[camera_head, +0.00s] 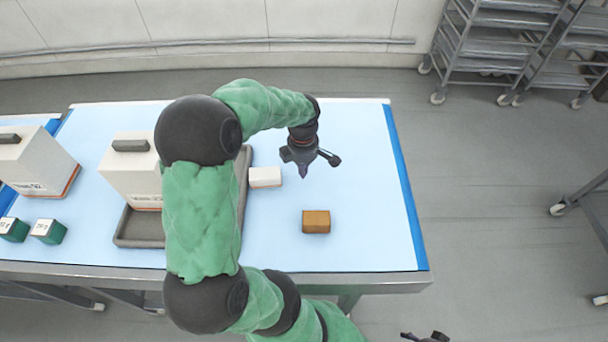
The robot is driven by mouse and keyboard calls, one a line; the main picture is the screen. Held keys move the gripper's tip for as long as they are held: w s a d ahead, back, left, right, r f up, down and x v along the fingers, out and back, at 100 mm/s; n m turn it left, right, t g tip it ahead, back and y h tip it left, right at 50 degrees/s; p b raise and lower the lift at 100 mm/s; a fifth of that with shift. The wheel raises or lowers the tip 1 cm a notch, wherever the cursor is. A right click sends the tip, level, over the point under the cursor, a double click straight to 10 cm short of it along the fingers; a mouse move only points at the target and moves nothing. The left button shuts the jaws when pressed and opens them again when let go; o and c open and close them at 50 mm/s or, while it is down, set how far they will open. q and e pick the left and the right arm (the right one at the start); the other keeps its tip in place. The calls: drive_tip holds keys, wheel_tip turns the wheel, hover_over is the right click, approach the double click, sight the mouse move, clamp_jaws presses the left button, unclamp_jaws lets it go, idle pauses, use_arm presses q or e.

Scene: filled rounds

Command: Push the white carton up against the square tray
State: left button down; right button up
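The white carton (265,177) lies on the blue table cover, close beside the right wall of the dark grey square tray (140,241). I cannot tell whether carton and tray touch. My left arm hides much of the tray. My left gripper (319,167) points down to the right of the carton, apart from it, with its fingers spread and nothing between them. A small dark part of my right gripper (426,337) shows at the bottom edge; its fingers are not clear.
A white box with a dark handle (128,175) stands in the tray. A brown box (316,222) lies right of the carton, nearer the front. A similar white box (35,163) and two green boxes (48,231) (14,229) stand left. The table's right part is clear.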

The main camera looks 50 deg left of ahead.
use_arm(q)
drive_tip(key=r, duration=0.1)
drive_tip(key=a+r, duration=0.1)
drive_tip(key=shift+s+r, duration=0.35)
drive_tip(key=shift+s, duration=0.05)
drive_tip(key=r, duration=0.3)
drive_tip(key=r+p, duration=0.1)
drive_tip(key=r, duration=0.1)
drive_tip(key=shift+w+d+r, duration=0.15)
drive_tip(key=shift+d, duration=0.1)
